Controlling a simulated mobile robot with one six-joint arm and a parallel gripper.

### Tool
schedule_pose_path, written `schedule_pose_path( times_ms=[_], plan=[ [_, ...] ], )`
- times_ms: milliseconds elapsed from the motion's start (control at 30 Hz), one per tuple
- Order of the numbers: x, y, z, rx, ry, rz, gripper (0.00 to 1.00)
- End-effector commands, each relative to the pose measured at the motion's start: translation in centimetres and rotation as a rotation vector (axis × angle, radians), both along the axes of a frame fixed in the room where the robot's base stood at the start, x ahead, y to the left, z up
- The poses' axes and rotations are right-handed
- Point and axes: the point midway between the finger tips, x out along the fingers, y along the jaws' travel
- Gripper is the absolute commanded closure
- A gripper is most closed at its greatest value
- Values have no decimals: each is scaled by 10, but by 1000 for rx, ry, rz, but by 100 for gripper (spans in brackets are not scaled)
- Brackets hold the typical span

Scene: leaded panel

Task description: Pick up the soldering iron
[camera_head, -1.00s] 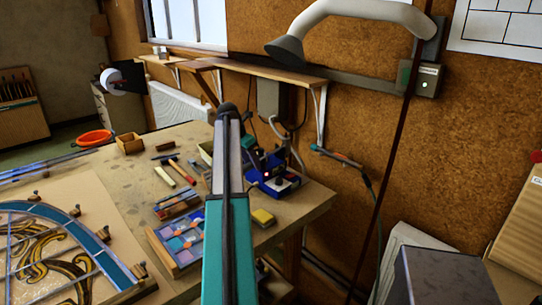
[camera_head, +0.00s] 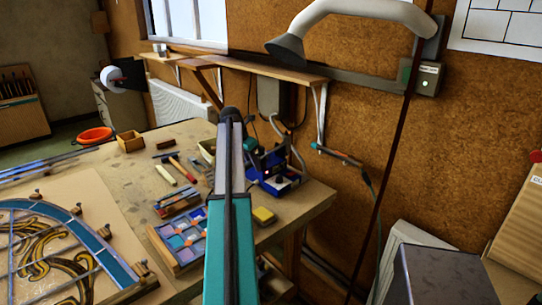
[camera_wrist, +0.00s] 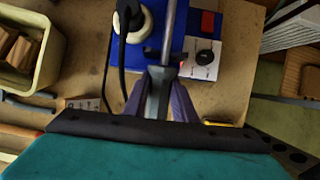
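The soldering iron (camera_wrist: 159,84) has a grey handle and a metal shaft that runs up over the blue soldering station (camera_wrist: 212,32) in the wrist view. My gripper (camera_wrist: 160,90) has a dark purple finger on each side of the handle, with no clear gap seen, so it looks shut on it. In the head view the blue station (camera_head: 277,178) stands near the right end of the workbench (camera_head: 315,200). There my arm hides most of the gripper, and a teal piece (camera_head: 250,144) shows just right of it.
A yellow sponge (camera_head: 263,216) and a tray of coloured glass (camera_head: 181,240) lie close to my arm. The leaded panel (camera_head: 112,262) is at the left. A shelf (camera_head: 260,70) runs along the wall above, and a fume duct (camera_head: 360,14) hangs higher up.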

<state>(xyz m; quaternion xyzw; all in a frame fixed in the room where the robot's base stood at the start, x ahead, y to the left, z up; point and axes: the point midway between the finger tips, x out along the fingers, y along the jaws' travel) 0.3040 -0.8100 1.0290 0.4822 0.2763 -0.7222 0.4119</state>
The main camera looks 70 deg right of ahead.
Motion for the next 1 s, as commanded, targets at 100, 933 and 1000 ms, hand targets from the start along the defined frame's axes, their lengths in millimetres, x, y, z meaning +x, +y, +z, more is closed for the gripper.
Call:
schedule_pose_path(
  times_ms=[100, 933, 1000],
  plan=[
    [1, -1, 0, -1, -2, 1, 98],
    [1, -3, 44, -6, -2, 0, 100],
    [1, -3, 53, -6, -3, 0, 100]
  ],
)
